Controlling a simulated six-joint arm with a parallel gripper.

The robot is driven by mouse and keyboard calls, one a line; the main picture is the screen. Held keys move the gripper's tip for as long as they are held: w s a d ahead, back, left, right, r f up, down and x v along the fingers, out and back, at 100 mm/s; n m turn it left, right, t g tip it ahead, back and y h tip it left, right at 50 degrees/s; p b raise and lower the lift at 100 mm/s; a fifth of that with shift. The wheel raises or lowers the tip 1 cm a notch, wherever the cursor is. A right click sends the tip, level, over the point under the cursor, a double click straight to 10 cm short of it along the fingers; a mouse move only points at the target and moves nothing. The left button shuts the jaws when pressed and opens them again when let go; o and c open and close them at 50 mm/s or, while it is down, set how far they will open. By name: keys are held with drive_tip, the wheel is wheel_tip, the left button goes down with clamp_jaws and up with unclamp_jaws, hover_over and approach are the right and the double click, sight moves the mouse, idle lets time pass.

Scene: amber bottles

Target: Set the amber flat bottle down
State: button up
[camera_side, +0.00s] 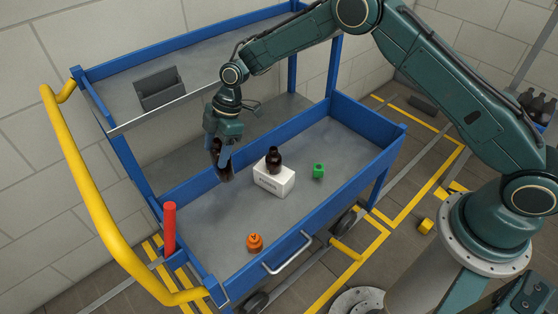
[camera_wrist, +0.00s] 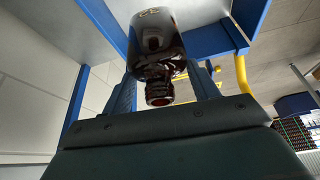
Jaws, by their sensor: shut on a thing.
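My gripper (camera_side: 220,158) is shut on a dark amber bottle (camera_side: 226,174) and points downward over the back left part of the cart's lower tray (camera_side: 215,225). In the wrist view the bottle (camera_wrist: 158,48) sits between the two fingers (camera_wrist: 165,88), its ribbed neck towards the wrist and its body away from it. The fingers partly hide the bottle in the side view. I cannot tell whether its base touches the tray or is just above it.
A white box (camera_side: 273,180) with a second dark bottle (camera_side: 273,160) on or behind it stands right of my gripper. A green item (camera_side: 318,171) and an orange item (camera_side: 254,242) lie farther off. Blue walls (camera_side: 352,160) edge the tray. The upper shelf (camera_side: 215,62) is behind.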

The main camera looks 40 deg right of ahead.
wheel_tip(320, 180, up, 6)
drive_tip(key=shift+d+f, duration=0.1)
drive_tip(key=shift+f, duration=0.15)
drive_tip(key=w+d+m+t, duration=0.2)
drive_tip(key=d+m, duration=0.2)
drive_tip(key=d, duration=1.9)
drive_tip(key=s+d+m+h, duration=0.15)
drive_tip(key=s+d, duration=0.25)
drive_tip(key=d, duration=0.6)
drive_tip(key=s+d+m, duration=0.2)
drive_tip(key=s+d, duration=0.2)
drive_tip(key=d, duration=0.7)
drive_tip(key=shift+t, duration=0.4)
drive_tip(key=f, duration=0.5)
drive_tip(key=shift+w+f, duration=0.2)
drive_tip(key=shift+f, duration=0.05)
wheel_tip(320, 180, down, 20)
